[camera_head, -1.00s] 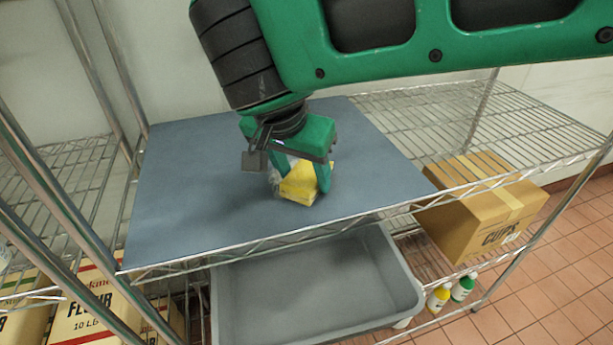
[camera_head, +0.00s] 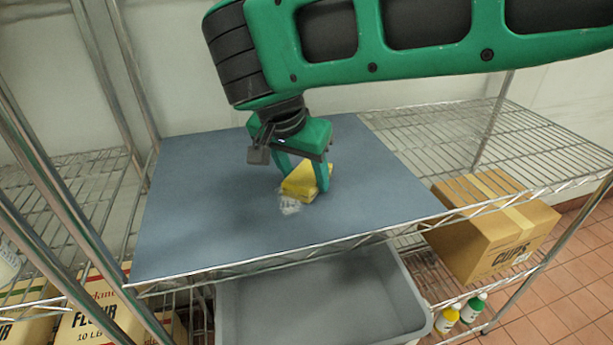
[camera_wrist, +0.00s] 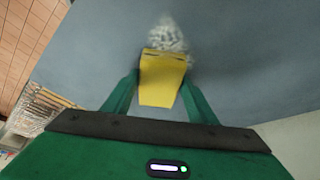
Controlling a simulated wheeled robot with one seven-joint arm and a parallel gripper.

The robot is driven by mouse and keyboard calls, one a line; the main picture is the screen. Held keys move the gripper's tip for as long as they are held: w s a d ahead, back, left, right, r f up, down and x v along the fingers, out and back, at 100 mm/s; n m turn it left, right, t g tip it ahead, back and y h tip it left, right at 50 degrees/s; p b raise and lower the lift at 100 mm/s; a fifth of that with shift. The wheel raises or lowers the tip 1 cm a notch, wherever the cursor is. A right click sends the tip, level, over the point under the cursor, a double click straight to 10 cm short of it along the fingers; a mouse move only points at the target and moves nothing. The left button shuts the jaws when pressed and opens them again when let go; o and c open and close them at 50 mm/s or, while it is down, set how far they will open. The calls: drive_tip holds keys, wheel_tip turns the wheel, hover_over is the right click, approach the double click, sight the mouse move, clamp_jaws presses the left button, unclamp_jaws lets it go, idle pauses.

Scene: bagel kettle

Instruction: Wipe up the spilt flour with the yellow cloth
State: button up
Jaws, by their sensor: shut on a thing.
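The yellow cloth (camera_head: 299,183) is a folded block in my gripper (camera_head: 306,186), low over the blue-grey mat (camera_head: 190,190). My gripper is shut on it, with one green finger on each side. The cloth also shows between the fingers (camera_wrist: 160,88) in the wrist view (camera_wrist: 162,75). The spilt flour (camera_head: 290,205) is a small whitish-grey patch on the mat, just in front of the cloth in the head view. In the wrist view the flour (camera_wrist: 168,36) lies just beyond the cloth's far edge. The cloth may hide part of it.
The mat lies on a wire shelf (camera_head: 480,140), bare to the right. A grey tub (camera_head: 320,300) is below the front edge. A cups carton (camera_head: 490,235), two bottles (camera_head: 460,312) and flour bags (camera_head: 95,310) sit lower. Metal posts stand at left. The mat is otherwise clear.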

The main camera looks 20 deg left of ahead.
sight(311, 189)
drive_tip(key=shift+w+a+f, duration=0.1)
drive_tip(key=shift+w+a, duration=0.25)
drive_tip(key=shift+w, duration=0.25)
drive_tip(key=shift+w+a, duration=0.35)
drive_tip(key=shift+w, duration=0.2)
drive_tip(key=shift+w+a, duration=0.15)
drive_tip(key=shift+w, duration=0.1)
drive_tip(key=shift+r, duration=0.2)
